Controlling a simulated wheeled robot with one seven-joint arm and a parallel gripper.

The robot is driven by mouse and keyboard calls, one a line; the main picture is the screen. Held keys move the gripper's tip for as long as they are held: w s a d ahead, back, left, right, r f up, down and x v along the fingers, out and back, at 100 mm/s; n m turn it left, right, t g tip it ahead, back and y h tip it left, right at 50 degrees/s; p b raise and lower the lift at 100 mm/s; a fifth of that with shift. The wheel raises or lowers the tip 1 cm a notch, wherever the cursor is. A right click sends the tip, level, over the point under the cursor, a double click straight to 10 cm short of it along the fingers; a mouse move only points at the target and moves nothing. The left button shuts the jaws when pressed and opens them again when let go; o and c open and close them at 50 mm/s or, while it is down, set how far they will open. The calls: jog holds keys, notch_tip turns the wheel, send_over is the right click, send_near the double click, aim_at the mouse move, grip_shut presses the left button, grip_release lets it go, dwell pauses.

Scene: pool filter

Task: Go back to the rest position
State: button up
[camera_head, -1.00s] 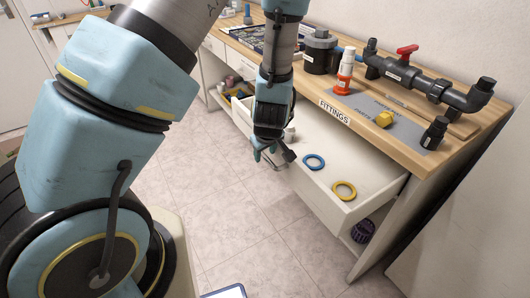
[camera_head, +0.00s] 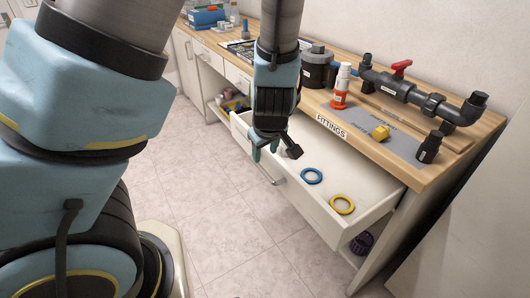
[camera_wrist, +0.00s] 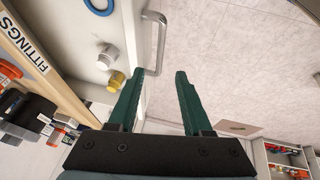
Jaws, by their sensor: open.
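My gripper (camera_head: 265,150) hangs above the front edge of the open drawer labelled FITTINGS (camera_head: 318,213), in the head view. In the wrist view its two green fingers (camera_wrist: 158,88) are apart with nothing between them. The drawer's metal handle (camera_wrist: 156,42) lies just beyond the fingertips, apart from them as far as I can tell. In the drawer lie a blue ring (camera_head: 312,176) and a yellow ring (camera_head: 342,204). The wrist view also shows a white fitting (camera_wrist: 107,56) and a yellow fitting (camera_wrist: 115,80) beside the left finger.
The wooden bench top (camera_head: 440,172) holds a black pipe assembly with a red valve handle (camera_head: 401,66), an orange-and-white bottle (camera_head: 341,86), a yellow fitting (camera_head: 380,132) and a black fitting (camera_head: 429,147). The tiled floor (camera_head: 215,225) in front is clear.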

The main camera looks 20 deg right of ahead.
dwell(0.3)
jog(key=a+r+m+g, duration=0.1)
jog(key=a+r, duration=0.2)
jog(key=a, duration=0.6)
jog(key=w+a+r+m+g, duration=0.1)
jog(key=a+r, duration=0.2)
jog(key=a, duration=0.5)
jog(key=w+a+r+m+g+y, duration=0.1)
jog(key=a+r, duration=0.3)
jog(key=a, duration=0.5)
jog(key=shift+a+m, duration=0.35)
jog(key=shift+m, duration=0.05)
